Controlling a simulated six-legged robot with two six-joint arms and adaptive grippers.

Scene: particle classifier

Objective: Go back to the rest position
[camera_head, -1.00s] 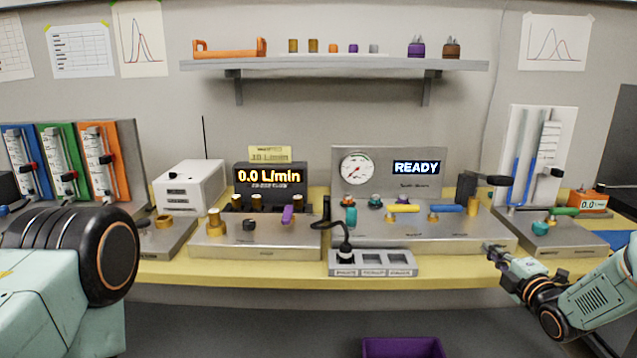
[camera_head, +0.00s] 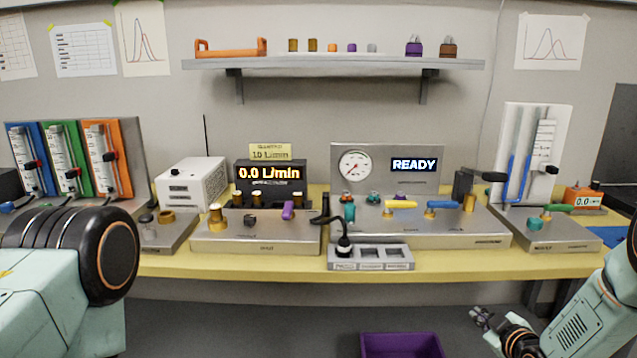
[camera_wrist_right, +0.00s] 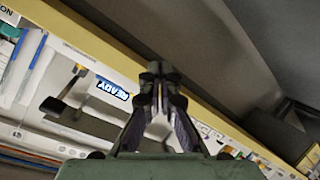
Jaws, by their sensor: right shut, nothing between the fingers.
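My right gripper (camera_head: 482,318) is low at the right of the head view, in front of and below the bench's front edge. It is apart from everything on the bench. In the right wrist view its fingers (camera_wrist_right: 160,72) are together with nothing between them. My left arm fills the lower left of the head view, and its gripper is out of the picture.
A yellow bench (camera_head: 290,267) carries metal panels, a "0.0 L/min" display (camera_head: 269,173) and a "READY" display (camera_head: 414,165). A grey block (camera_head: 371,264) with a black plug sits at its front edge. A purple bin (camera_head: 402,345) is below. A shelf (camera_head: 330,63) hangs above.

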